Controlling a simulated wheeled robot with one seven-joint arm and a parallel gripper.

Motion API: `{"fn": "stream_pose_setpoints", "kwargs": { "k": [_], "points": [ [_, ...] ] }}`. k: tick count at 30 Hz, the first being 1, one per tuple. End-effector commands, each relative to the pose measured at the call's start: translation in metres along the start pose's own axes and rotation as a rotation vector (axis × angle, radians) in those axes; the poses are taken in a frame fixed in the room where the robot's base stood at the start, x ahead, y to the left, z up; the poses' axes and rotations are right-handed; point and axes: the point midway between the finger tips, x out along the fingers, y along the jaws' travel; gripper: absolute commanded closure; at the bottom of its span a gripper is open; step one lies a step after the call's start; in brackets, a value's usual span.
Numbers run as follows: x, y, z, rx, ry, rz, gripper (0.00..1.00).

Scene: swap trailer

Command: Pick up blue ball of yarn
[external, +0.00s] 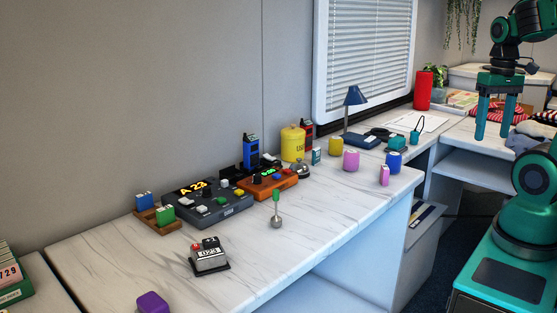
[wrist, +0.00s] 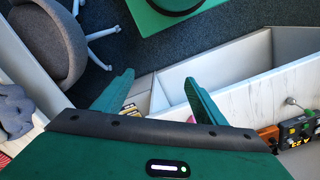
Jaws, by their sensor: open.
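My gripper (external: 493,136) is at the upper right in the external view, pointing down with its two green fingers apart and nothing between them. Its fingers also show spread in the wrist view (wrist: 158,84). A small rounded blue object (external: 393,162) stands on the white counter near its front edge, left of and below my gripper in the picture. It may be the blue ball of yarn, but it is too small to see any strands. I cannot make it out in the wrist view.
Close to the blue object are a pink cylinder (external: 384,175), a larger pink object (external: 351,160) and a teal item (external: 398,142). A blue lamp (external: 354,97) stands behind. A chair (wrist: 48,40) shows in the wrist view.

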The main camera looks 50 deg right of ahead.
Motion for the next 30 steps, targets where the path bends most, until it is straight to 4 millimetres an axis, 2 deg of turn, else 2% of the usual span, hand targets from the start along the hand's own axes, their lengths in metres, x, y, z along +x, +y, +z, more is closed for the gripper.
{"fn": "stream_pose_setpoints", "kwargs": {
  "k": [1,2,14,17,22,30],
  "points": [
    [-0.011,0.000,-0.001,0.001,0.004,-0.001,0.35],
    [-0.013,-0.001,-0.002,-0.003,0.002,0.001,0.35],
    [0.004,-0.019,-0.045,-0.206,-0.009,-0.019,0.35],
    [0.011,-0.025,-0.061,-0.280,-0.013,-0.040,0.35],
    [0.033,-0.040,-0.098,-0.454,-0.012,-0.120,0.35],
    [0.071,-0.066,-0.158,-0.745,0.076,-0.367,0.35]
  ]
}}
